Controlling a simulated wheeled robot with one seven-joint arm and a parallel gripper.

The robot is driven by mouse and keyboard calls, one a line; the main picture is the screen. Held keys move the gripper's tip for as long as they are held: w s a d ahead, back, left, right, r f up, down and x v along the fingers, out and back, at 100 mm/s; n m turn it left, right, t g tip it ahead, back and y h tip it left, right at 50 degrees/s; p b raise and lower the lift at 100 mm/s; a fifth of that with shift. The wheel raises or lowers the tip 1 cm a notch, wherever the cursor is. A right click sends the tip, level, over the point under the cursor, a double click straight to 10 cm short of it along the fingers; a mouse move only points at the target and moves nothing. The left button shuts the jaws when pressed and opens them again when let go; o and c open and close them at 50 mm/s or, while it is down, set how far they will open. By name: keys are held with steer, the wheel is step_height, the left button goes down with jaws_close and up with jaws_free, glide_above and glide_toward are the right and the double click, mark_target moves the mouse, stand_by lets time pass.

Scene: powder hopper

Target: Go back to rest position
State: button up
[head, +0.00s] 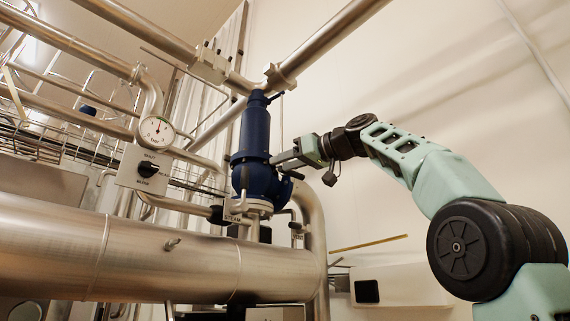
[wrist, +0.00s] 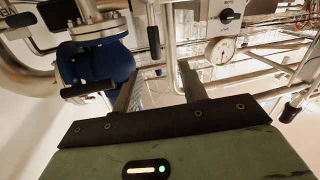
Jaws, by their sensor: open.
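My gripper (head: 276,160) is at the end of my raised pale green arm, at the right side of the blue valve body (head: 251,135) in the head view. In the wrist view my gripper (wrist: 160,75) shows two fingers apart with nothing between them. The blue valve body (wrist: 105,65) is left of the fingers there. The left finger overlaps its edge in the picture, and I cannot tell whether they touch.
A pressure gauge (head: 157,131) and a black selector knob on a white plate (head: 145,169) are left of the valve. A large steel pipe (head: 130,255) crosses below. Pipes run overhead. The pale wall (head: 420,80) behind my arm is bare.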

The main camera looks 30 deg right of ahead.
stand_by(0.4)
steer(key=w+a+f+m+g, duration=0.1)
steer(key=w+a+f+g, duration=0.2)
steer(key=a+f, duration=0.5)
steer(key=w+a+f+m+g, duration=0.1)
steer(key=w+a+f+g, duration=0.2)
steer(key=f, duration=0.8)
steer(key=s+a+f+g, duration=0.1)
steer(key=s+a+f, duration=0.1)
steer(key=a+f, duration=0.35)
steer(key=s+a+f+g+h, duration=0.1)
steer(key=s+a+f+g, duration=0.15)
steer(key=f, duration=0.65)
steer(key=s+a+f+g, duration=0.1)
steer(key=s+a+f, duration=0.1)
steer(key=a+f, duration=0.35)
steer(key=s+a+f+n+g+h, duration=0.2)
steer(key=s+f+g+h, duration=0.1)
steer(key=s+f, duration=1.4)
steer(key=s+d+f+g+h, duration=0.1)
steer(key=s+d+f, duration=0.2)
steer(key=s+f, duration=0.3)
steer(key=s+d+f+n+g+h, duration=0.1)
steer(key=s+d+f, duration=0.2)
steer(key=s+f, duration=0.4)
steer(key=shift+f+n+h, duration=0.3)
